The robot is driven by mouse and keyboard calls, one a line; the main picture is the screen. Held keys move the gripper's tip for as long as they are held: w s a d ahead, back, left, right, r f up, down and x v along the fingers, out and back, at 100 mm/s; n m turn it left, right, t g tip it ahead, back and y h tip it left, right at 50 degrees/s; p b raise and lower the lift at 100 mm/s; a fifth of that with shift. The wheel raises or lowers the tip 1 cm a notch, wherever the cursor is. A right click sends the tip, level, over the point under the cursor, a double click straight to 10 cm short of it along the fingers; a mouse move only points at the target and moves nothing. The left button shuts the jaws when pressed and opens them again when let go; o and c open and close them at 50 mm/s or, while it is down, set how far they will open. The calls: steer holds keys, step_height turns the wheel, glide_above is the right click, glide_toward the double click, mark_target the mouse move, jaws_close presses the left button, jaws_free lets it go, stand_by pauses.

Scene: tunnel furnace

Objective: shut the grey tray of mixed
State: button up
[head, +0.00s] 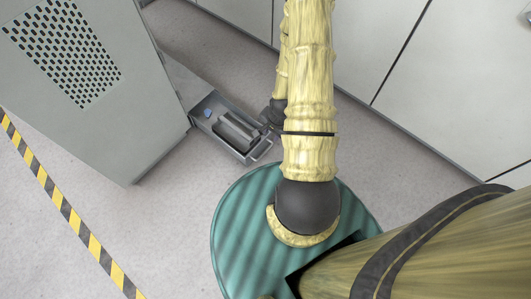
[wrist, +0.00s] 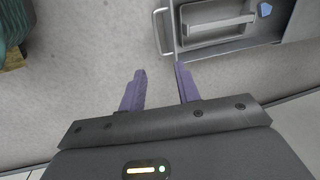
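The grey tray (head: 204,123) is pulled out low beside the grey housing in the head view, with its handle (head: 262,151) at the end away from the housing. Grey blocks (head: 236,131) and a small blue piece (head: 208,113) lie in it. The tray (wrist: 235,46) also shows at the top of the wrist view, with its handle (wrist: 156,32) at its left end. My gripper (wrist: 160,70) is open and empty, its two purple fingers apart. The right fingertip is close to the tray's near edge by the handle; I cannot tell whether it touches. In the head view my arm hides most of the gripper.
A tall grey housing (head: 100,110) with a perforated panel stands to the left of the tray. White cabinets (head: 440,80) line the right. Yellow-and-black tape (head: 70,213) runs along the floor at the left. The floor (head: 165,215) below the tray is clear.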

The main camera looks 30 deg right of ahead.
mark_target(265, 153)
steer(key=shift+s+f+m, duration=0.25)
steer(key=shift+f+m, duration=0.05)
steer(key=shift+f, duration=0.6)
steer(key=shift+f, duration=0.1)
steer(key=w+f+b, duration=0.1)
steer(key=f+b, duration=0.2)
steer(key=f, duration=0.2)
steer(key=w+f+b, duration=0.1)
steer(key=f+b, duration=0.2)
steer(key=f, duration=0.3)
steer(key=w+a+f+b, duration=0.1)
steer(key=f+b, duration=0.2)
steer(key=f, duration=0.3)
steer(key=shift+r, duration=0.1)
steer(key=shift+c, duration=0.4)
jaws_close()
